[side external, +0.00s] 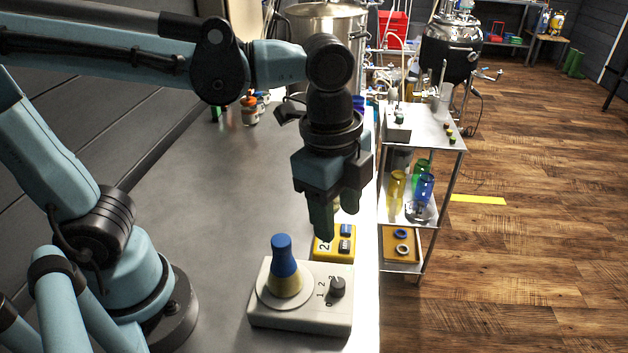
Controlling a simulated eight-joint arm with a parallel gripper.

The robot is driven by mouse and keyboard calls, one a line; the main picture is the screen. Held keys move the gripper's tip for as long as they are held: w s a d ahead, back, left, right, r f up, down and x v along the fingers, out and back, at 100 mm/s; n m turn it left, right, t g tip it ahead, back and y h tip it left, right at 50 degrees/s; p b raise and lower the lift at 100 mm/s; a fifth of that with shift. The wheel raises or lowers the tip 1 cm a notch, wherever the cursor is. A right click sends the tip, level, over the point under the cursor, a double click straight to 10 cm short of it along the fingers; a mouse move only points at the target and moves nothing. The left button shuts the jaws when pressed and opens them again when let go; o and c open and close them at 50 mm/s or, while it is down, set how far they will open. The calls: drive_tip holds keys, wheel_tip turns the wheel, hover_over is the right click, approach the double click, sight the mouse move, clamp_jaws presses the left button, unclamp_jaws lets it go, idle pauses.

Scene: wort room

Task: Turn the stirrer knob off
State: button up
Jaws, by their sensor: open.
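The stirrer (312,318) is a pale box on the grey table, with a round plate on its left. Its dark knob (337,286) is on the right of its top, beside the printed numbers 1 and 2. A blue and yellow flask (284,266) stands upright on the plate. My gripper (335,215) points down above and behind the stirrer, apart from the knob. It is open with nothing seen between its fingers. The exact direction of the knob's pointer is too small to tell.
A yellow box with dark switches (326,246) sits just behind the stirrer, below my gripper. Small bottles (250,110) stand farther back near a large metal pot (322,30). A metal cart (425,130) with coloured glasses stands to the right.

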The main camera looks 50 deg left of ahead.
sight(338, 283)
drive_tip(key=shift+s+d+f+m+g+y, duration=0.15)
drive_tip(key=shift+d+f+m, duration=0.3)
drive_tip(key=shift+f, duration=1.5)
drive_tip(key=shift+s+d+f+m+g+y, duration=0.15)
drive_tip(key=shift+d+f+m, duration=0.3)
drive_tip(key=shift+f, duration=1.5)
drive_tip(key=shift+s+d+f+m+g, duration=0.25)
drive_tip(key=shift+f+m, duration=0.25)
drive_tip(key=shift+f, duration=1.45)
clamp_jaws()
